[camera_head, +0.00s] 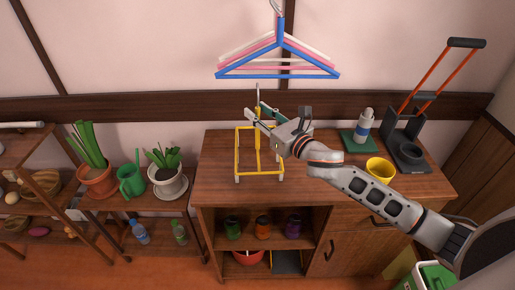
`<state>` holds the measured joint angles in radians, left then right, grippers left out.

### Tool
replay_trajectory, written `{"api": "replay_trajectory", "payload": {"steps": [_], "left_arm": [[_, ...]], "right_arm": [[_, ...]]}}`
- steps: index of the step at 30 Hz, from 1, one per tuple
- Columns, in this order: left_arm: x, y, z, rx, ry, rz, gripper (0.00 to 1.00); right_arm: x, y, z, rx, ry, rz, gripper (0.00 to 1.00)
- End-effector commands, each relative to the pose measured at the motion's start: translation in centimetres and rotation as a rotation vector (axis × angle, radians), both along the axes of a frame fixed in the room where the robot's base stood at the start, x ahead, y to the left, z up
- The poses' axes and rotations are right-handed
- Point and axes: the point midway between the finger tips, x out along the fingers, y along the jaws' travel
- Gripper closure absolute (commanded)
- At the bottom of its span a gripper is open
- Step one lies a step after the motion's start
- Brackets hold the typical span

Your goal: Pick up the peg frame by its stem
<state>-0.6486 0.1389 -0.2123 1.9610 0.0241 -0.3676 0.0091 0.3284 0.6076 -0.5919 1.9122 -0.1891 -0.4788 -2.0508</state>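The peg frame (238,155) is a yellow wire frame with pale feet, standing upright on the wooden cabinet top. Its thin stem (258,91) rises from the middle and ends in a pale tip. My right gripper (254,112) reaches in from the right at stem height. Its two fingers are apart, with the stem seeming to pass between them; I cannot tell whether either finger touches it. The gripper hides part of the stem and the frame's upper right side. My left gripper is not in view.
Coat hangers (278,72) hang on the wall above the frame. On the cabinet top (215,170), right of the frame, are a yellow cup (380,170), a bottle (363,127) on a green base and a black stand (405,150). Potted plants (168,180) stand on the left.

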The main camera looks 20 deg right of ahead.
Motion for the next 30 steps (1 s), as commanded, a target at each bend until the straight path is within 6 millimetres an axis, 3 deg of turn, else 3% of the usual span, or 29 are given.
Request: {"api": "replay_trajectory", "payload": {"steps": [9,13,30], "left_arm": [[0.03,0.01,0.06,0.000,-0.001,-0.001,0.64],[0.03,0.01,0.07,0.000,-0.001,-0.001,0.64],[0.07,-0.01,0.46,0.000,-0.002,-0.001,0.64]], "right_arm": [[0.63,0.25,-0.06,0.001,0.001,0.001,0.71],[0.61,0.24,-0.06,0.001,0.001,0.001,1.00],[0.84,-0.18,0.34,0.000,-0.001,0.000,1.00]]}}
